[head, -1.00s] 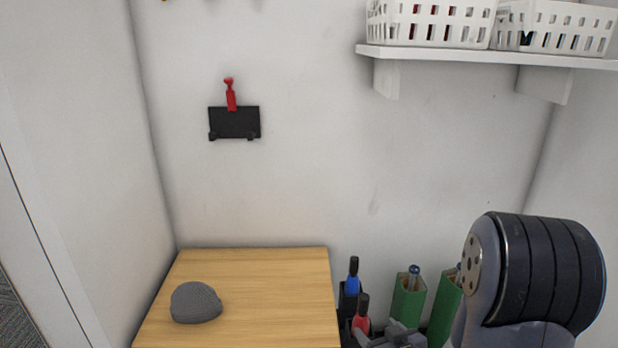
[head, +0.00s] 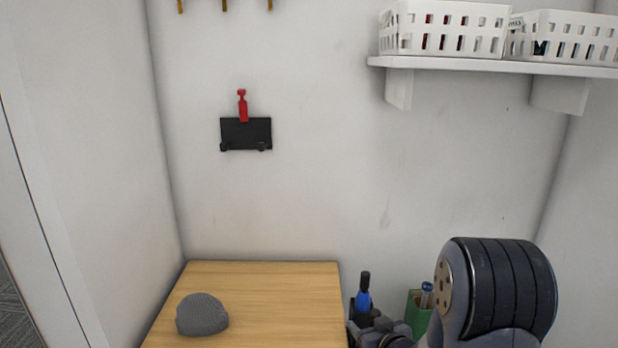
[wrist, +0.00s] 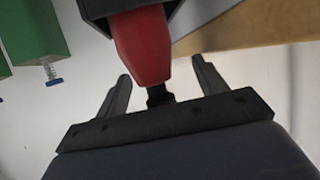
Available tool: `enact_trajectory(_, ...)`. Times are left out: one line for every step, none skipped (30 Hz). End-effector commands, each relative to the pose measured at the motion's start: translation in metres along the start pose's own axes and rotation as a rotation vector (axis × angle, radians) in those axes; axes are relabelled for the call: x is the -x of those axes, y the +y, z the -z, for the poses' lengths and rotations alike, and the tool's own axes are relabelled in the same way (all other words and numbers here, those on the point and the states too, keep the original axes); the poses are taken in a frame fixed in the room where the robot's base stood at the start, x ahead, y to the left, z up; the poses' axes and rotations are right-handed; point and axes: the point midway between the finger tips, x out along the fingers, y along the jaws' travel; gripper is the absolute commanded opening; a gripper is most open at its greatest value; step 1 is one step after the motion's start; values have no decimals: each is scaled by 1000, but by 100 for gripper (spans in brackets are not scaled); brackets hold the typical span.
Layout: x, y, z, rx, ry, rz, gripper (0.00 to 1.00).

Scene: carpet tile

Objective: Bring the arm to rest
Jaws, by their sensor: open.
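My gripper shows in the wrist view (wrist: 160,90), its two fingers apart, one on each side of a red-handled tool (wrist: 142,45). Whether the fingers touch the handle I cannot tell; they look apart from it. The tool's red handle hangs into the view from a dark holder. In the head view my arm stands at the lower right, and the gripper's tips are not visible there.
A wooden table top (head: 265,285) with a grey knit cap (head: 202,314) is at lower left. A wall shelf (head: 490,66) carries white baskets (head: 445,28). A black wall holder (head: 246,134) has a red item (head: 242,105).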

Motion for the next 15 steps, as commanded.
enact_trajectory(0, 0, 0, 0, 0, 0, 67)
enact_trajectory(0, 0, 0, 0, 0, 0, 67)
enact_trajectory(0, 0, 0, 0, 0, 0, 67)
enact_trajectory(0, 0, 0, 0, 0, 0, 67)
enact_trajectory(0, 0, 0, 0, 0, 0, 67)
enact_trajectory(0, 0, 0, 0, 0, 0, 67)
enact_trajectory(0, 0, 0, 0, 0, 0, 67)
enact_trajectory(0, 0, 0, 0, 0, 0, 67)
enact_trajectory(0, 0, 0, 0, 0, 0, 67)
enact_trajectory(0, 0, -1, 0, 0, 0, 67)
enact_trajectory(0, 0, -1, 0, 0, 0, 67)
enact_trajectory(0, 0, -2, 0, 0, 0, 67)
enact_trajectory(-1, 0, -3, 0, 0, 0, 67)
enact_trajectory(-1, 0, -4, 0, 0, 0, 67)
enact_trajectory(-2, 0, -6, 0, 0, 0, 67)
